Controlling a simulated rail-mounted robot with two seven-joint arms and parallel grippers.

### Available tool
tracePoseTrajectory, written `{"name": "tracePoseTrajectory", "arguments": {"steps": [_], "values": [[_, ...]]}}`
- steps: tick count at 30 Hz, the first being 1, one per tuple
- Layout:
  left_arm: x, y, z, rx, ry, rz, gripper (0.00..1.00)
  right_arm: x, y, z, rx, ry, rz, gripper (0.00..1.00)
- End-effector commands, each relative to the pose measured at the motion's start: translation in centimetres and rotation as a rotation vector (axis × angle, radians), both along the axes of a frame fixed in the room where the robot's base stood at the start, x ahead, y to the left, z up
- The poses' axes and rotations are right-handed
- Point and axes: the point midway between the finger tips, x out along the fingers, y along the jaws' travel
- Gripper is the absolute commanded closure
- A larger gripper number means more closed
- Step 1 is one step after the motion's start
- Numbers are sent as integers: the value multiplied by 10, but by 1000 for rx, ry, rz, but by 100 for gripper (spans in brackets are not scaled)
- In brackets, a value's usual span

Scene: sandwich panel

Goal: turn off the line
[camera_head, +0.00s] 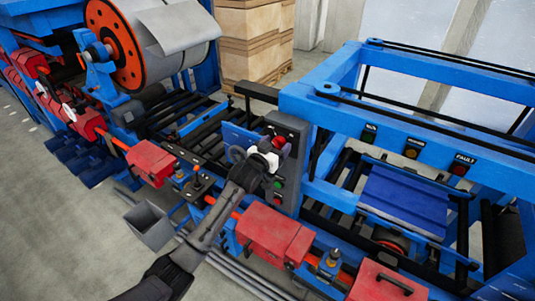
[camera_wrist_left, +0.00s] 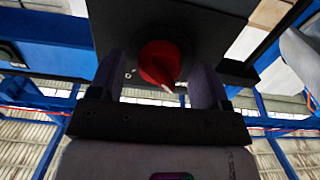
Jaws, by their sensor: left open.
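A dark grey control box (camera_head: 292,130) stands on the near side of the line. It carries a red knob (camera_head: 279,142) near its top, with small green and red buttons below. In the left wrist view the red rotary knob (camera_wrist_left: 158,62) shows with a white pointer mark at its lower right. My left gripper (camera_head: 268,153) is at the box front by the knob. In the left wrist view its two fingers (camera_wrist_left: 160,82) are open, one on each side of the knob, with gaps visible. My right gripper is out of view.
A blue frame (camera_head: 420,130) with indicator lamps labelled RUN and FAULT rises right of the box. Red guard boxes (camera_head: 275,235) line the near edge below. A large sheet coil (camera_head: 150,40) sits at the back left. Open floor (camera_head: 45,230) lies at the left.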

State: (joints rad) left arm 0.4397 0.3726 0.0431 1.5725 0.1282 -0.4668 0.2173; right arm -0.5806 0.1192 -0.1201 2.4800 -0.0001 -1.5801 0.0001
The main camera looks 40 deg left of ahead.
Motion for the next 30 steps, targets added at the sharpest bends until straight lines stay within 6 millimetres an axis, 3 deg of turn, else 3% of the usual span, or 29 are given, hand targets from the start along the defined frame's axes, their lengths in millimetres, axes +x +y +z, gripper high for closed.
{"name": "tracePoseTrajectory", "arguments": {"steps": [21,30], "values": [[-112,-16,-2,0,-1,0,30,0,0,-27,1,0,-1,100],[-132,-19,0,-1,-1,0,30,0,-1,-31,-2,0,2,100]]}}
